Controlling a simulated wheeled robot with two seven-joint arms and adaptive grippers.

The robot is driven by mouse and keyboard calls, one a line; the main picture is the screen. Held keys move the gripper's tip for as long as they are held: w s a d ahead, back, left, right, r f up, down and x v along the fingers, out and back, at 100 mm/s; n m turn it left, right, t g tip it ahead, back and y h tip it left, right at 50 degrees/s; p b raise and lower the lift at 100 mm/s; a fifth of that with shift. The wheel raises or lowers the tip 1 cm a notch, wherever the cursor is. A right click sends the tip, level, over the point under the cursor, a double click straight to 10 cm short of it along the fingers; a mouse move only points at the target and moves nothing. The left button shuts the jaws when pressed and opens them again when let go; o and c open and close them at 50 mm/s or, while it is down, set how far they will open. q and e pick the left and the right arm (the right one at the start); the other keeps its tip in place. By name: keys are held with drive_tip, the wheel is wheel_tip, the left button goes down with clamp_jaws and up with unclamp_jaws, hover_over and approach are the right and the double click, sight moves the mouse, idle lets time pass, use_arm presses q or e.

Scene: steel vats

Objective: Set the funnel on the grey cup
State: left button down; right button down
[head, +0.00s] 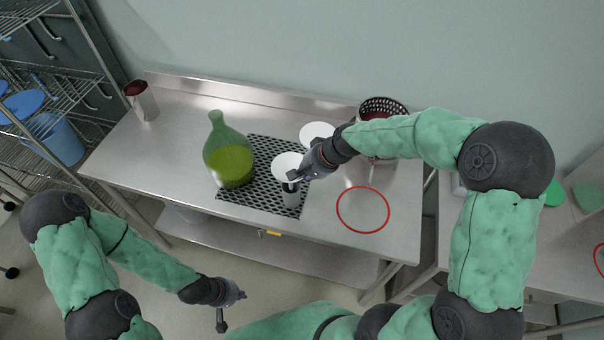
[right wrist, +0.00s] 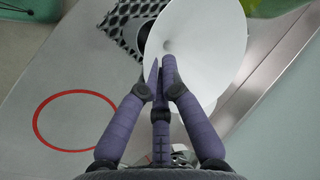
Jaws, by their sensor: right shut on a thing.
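The white funnel (head: 287,163) is over the black grid mat, wide mouth up; it fills the upper middle of the right wrist view (right wrist: 205,75). My right gripper (head: 299,176) is shut on the funnel, with its fingers (right wrist: 162,72) reaching over the white cone. A grey cup (head: 291,196) stands on the mat just below the funnel, partly covered by it. I cannot tell whether the funnel touches the cup. My left gripper (head: 233,298) hangs in front of the table, away from these things; its jaw state is unclear.
Another white round thing (head: 316,131) is behind the funnel. A perforated basket (head: 384,106) stands at the back right. A red ring (head: 363,209) marks bare table at right; a metal can (head: 146,102) is far left.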

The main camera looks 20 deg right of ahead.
drive_tip(key=shift+f+b, duration=0.7)
drive_tip(key=shift+f, duration=0.3)
drive_tip(key=shift+f, duration=0.1)
drive_tip(key=shift+f+b, duration=1.45)
drive_tip(key=shift+f, duration=0.25)
drive_tip(key=c, duration=1.4)
unclamp_jaws()
drive_tip(key=shift+o, duration=0.2)
drive_tip(key=shift+r, duration=0.15)
drive_tip(key=v, duration=1.1)
drive_tip(key=shift+s+d+r, duration=0.2)
drive_tip(key=shift+r, duration=0.1)
